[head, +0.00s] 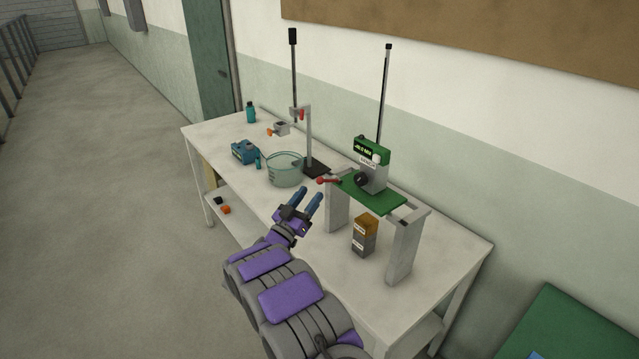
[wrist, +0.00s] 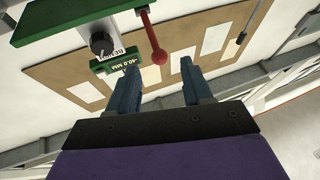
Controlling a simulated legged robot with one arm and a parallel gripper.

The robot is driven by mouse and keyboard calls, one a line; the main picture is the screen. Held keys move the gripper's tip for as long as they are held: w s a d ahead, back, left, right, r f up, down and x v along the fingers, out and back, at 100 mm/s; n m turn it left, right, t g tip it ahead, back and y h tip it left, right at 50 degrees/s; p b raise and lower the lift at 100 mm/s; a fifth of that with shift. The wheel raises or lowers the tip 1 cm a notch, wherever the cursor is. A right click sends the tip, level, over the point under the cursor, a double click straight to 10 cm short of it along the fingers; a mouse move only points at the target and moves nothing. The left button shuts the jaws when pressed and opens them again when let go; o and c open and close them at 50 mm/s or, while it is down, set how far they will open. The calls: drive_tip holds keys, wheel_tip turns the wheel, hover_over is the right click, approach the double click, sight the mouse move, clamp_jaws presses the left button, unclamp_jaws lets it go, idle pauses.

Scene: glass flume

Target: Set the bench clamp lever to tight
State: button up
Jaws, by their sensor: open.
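The lever (head: 328,180) is a short arm with a red ball end at the left end of a green board (head: 385,197), which rests on a grey stand. In the wrist view the red lever (wrist: 152,40) hangs from the green board's edge, its ball just beyond and between my fingertips. My gripper (head: 309,195) is open and empty, with blue fingers, a little below and left of the lever in the head view. In the wrist view my gripper (wrist: 156,68) shows both fingers apart with nothing between them. I cannot read a tight or loose mark.
A green-topped instrument with a black knob (head: 361,179) stands on the board. A glass beaker (head: 286,170), a blue box (head: 244,151) and a retort stand (head: 309,140) are to the left on the white bench (head: 455,250). A brown-topped block (head: 364,235) sits under the board.

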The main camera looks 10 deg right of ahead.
sight(320, 179)
drive_tip(key=x, duration=0.6)
drive_tip(key=shift+w+d+r+b, duration=0.15)
drive_tip(key=shift+w+r+b, duration=0.1)
drive_tip(key=shift+b, duration=0.1)
drive_tip(key=shift+c, duration=0.4)
clamp_jaws()
